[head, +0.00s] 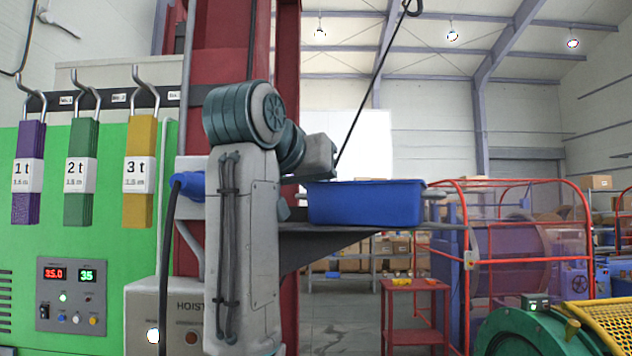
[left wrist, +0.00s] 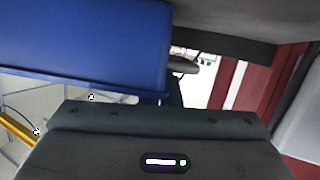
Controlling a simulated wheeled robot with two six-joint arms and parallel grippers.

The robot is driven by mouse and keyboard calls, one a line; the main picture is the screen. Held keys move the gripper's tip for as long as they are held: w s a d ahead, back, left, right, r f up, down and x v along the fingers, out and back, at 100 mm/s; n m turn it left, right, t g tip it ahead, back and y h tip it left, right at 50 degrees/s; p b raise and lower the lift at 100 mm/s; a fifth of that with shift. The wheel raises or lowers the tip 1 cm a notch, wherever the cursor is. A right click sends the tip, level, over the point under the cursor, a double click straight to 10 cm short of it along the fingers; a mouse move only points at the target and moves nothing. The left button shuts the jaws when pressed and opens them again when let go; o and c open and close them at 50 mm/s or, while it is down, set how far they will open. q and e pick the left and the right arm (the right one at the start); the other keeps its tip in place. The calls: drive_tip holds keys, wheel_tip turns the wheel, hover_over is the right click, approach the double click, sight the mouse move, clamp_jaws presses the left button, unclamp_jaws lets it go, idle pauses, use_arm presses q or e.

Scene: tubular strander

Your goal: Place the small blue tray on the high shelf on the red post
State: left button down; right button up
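The blue tray (head: 365,204) is upright in the head view, at the dark shelf (head: 345,229) beside the red post (head: 286,60). Its underside appears level with the shelf top; I cannot tell whether it rests fully on it. My left arm bends over from the post side, with the left gripper (head: 296,200) at the tray's left end, partly hidden behind my arm. In the left wrist view the tray (left wrist: 85,45) fills the upper left, with a grey fingertip (left wrist: 182,67) close by its end. Whether the fingers grip is unclear. My right gripper does not show.
A green panel (head: 90,245) with hanging coloured tags and a hoist box (head: 165,315) stand at left. A red stand (head: 415,312) is beyond the shelf. A red cage frame (head: 525,182) and green machine (head: 540,330) are at right. A dark cable (head: 362,105) hangs above the tray.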

use_arm(q)
drive_tip(key=c, duration=1.7)
unclamp_jaws()
